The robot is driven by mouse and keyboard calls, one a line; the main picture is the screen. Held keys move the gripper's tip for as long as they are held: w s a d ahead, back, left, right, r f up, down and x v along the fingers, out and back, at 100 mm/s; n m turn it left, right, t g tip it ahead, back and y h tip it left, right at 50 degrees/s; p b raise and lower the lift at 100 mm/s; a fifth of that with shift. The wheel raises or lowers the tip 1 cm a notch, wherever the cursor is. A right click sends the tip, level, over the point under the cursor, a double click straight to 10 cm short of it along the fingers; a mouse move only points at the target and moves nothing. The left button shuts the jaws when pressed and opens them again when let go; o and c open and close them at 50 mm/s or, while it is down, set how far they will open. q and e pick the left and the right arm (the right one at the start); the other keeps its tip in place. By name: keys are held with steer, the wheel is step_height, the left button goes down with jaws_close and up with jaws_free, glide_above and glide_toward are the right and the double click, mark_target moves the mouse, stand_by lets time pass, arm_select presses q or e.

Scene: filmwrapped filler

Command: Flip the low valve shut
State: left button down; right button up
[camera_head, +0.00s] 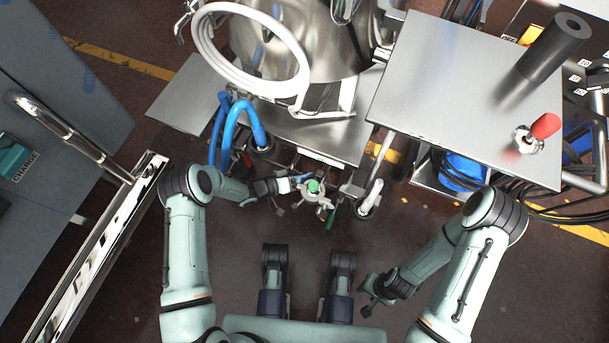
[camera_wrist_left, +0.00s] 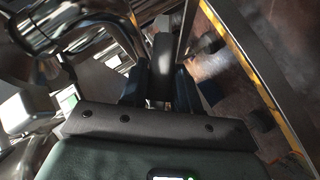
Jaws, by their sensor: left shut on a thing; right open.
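The low valve (camera_head: 314,187), a metal body with a green cap, sits under the front edge of the steel machine. A short blue-and-pale lever (camera_head: 300,179) points left from it towards my left gripper (camera_head: 284,186). That gripper is shut on the lever. In the left wrist view, the two dark blue fingers of the left gripper (camera_wrist_left: 160,88) stand on either side of a dark grey bar (camera_wrist_left: 163,55), seemingly the lever; its far end is hard to make out. My right gripper (camera_head: 372,296) is open and empty above the floor at the lower right.
A blue hose (camera_head: 236,122) bends down left of the valve, and a white hose coil (camera_head: 252,50) hangs above. A steel table (camera_head: 450,90) with a red knob (camera_head: 545,125) stands right. A chrome rail (camera_head: 95,260) runs along the left. The floor in front is clear.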

arm_select(q)
steer(key=shift+a+f+y, duration=0.15)
steer(key=shift+y, duration=0.15)
arm_select(e)
steer(key=shift+w+r, duration=0.1)
steer(key=shift+w, duration=0.15)
arm_select(q)
steer(key=shift+m, duration=0.3)
steer(key=c, duration=0.9)
jaws_free()
steer(key=shift+c, duration=0.2)
steer(key=shift+a, duration=0.1)
steer(key=p+v, duration=0.3)
steer(key=v, duration=1)
arm_select(e)
steer(key=w+r+t, duration=0.2)
steer(key=w+r, duration=0.2)
steer(key=w, duration=0.2)
steer(key=shift+w+a+n+t, duration=0.25)
steer(key=shift+a+n+t, duration=0.05)
steer(key=shift+a, duration=0.15)
arm_select(q)
steer(key=shift+s, duration=0.15)
arm_select(e)
steer(key=shift+r, duration=0.1)
